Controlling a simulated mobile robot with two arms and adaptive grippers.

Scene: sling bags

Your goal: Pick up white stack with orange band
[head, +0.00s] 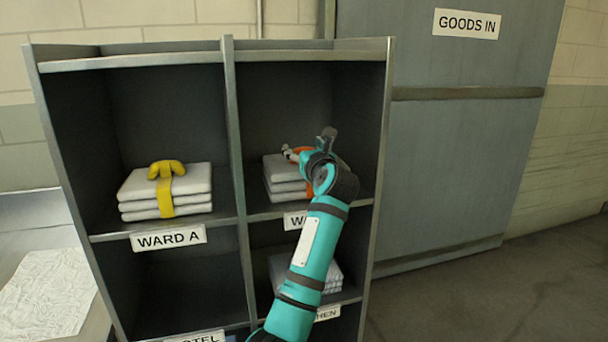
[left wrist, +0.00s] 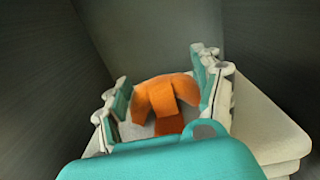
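The white stack (head: 283,180) with an orange band lies in the upper right compartment of the shelf. The orange knot (left wrist: 166,98) on top of it shows clearly in the left wrist view, with white cloth (left wrist: 262,130) beside it. My left gripper (head: 306,152) is at the top of this stack and hides much of it in the head view. In the left wrist view its two fingers stand apart on either side of the orange knot, with a small gap at the left finger. The right finger is very close to the knot; contact is unclear. My right gripper is not in view.
A white stack with a yellow band (head: 166,190) lies in the upper left compartment, above the WARD A label (head: 168,238). Another white stack (head: 333,272) is in the lower right compartment, partly behind my arm. The divider (head: 234,140) and side walls bound the compartment.

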